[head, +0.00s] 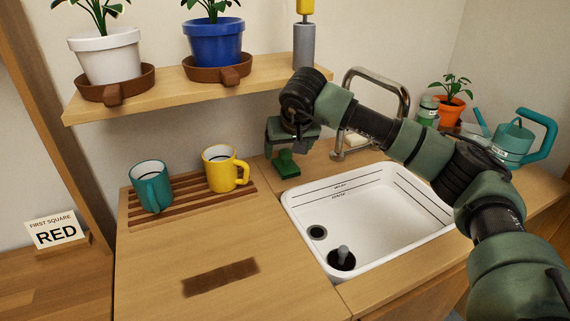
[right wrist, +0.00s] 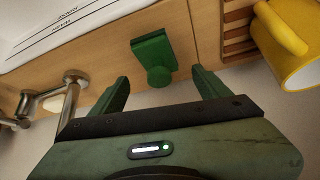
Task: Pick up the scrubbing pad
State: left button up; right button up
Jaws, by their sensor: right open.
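The scrubbing pad (head: 286,167) is green with a rounded knob. It lies on the wooden counter behind the sink's back left corner. In the right wrist view, the pad (right wrist: 152,48) shows ahead of the fingers, with its knob toward them. My right gripper (head: 287,148) is just above and behind the pad in the head view. In the right wrist view, my right gripper (right wrist: 161,84) is open and empty, its two fingers apart on either side of the knob's line. My left gripper is not in view.
The faucet (head: 340,137) stands right of the gripper, beside the white sink (head: 385,205). A yellow mug (head: 220,170) and a teal mug (head: 149,188) stand on a slatted rack at left. A shelf (head: 170,92) with potted plants hangs above. The front left counter is clear.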

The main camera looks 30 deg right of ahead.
aim_at(286, 153)
jog(key=x, duration=0.5)
jog(key=shift+w+d, duration=0.1)
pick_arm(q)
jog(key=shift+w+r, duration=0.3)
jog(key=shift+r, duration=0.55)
pick_arm(e)
jog(key=c, duration=1.5)
jog(key=shift+o, duration=0.2)
jog(key=shift+r, duration=0.2)
